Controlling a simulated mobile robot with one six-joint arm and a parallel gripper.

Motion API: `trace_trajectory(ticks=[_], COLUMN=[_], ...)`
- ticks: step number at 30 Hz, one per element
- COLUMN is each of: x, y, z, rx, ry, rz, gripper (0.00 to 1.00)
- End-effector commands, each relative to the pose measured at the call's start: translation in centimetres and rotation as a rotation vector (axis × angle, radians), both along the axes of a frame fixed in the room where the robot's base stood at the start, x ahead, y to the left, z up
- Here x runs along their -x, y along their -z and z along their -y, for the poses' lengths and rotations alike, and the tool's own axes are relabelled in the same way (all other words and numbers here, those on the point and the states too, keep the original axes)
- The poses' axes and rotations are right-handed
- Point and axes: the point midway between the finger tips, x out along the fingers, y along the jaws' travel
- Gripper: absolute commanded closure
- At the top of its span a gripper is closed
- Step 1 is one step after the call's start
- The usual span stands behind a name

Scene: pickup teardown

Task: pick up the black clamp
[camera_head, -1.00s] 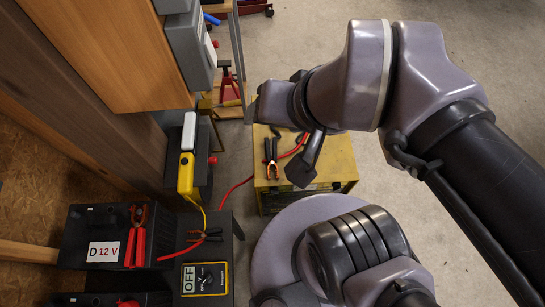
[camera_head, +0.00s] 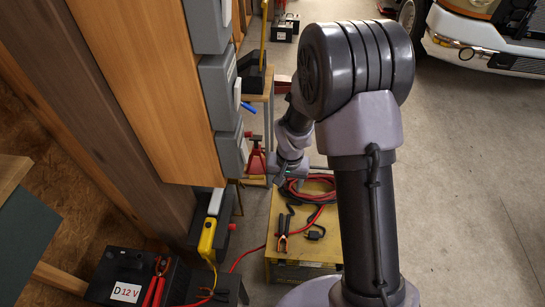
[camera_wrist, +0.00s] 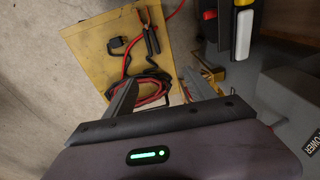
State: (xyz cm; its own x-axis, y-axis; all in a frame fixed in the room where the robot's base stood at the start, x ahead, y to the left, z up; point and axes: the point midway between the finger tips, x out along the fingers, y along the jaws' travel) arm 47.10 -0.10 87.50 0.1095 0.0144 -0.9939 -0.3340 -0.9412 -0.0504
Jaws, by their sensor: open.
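The black clamp (camera_head: 283,226), with copper-coloured jaws, lies on the top of a yellow box (camera_head: 262,268). A red cable coil and a small black connector (camera_head: 316,232) lie beside it. In the wrist view the black clamp (camera_wrist: 149,38) is near the top, next to a red cable. My gripper (camera_head: 289,175) is above the far part of the yellow box, beyond the clamp and apart from it. In the wrist view my gripper (camera_wrist: 163,88) has its fingers spread and empty, with the cable coil between and below them.
A wooden post (camera_head: 150,90) with grey boxes (camera_head: 218,88) stands left of my arm. A battery marked 12 V (camera_head: 125,292) with a red clamp (camera_head: 157,281) is at the lower left. A red jack stand (camera_head: 256,160) is behind. The floor right is clear up to a vehicle (camera_head: 480,40).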

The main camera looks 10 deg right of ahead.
Motion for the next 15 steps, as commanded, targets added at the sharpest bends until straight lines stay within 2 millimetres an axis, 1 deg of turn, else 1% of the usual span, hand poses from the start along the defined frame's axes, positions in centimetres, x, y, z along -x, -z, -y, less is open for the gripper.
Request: trace_trajectory(ticks=[1, 3, 4, 6, 8, 11, 15], x=[0.3, 0.8, 1.1, 1.6, 1.9, 2.0, 2.1], y=[2.4, 6.1, 7.3, 9.4, 10.7, 13.3, 17.9], z=[0.1, 0.3, 0.3, 0.4, 0.4, 0.4, 0.4], rx=[0.006, 0.012, 0.013, 0.016, 0.016, 0.016, 0.016], ry=[-0.008, -0.018, -0.022, -0.027, -0.030, -0.031, -0.029], rz=[-0.043, -0.076, -0.085, -0.101, -0.109, -0.112, -0.113], gripper=[0.35, 0.35, 0.35, 0.35, 0.35, 0.35, 0.35])
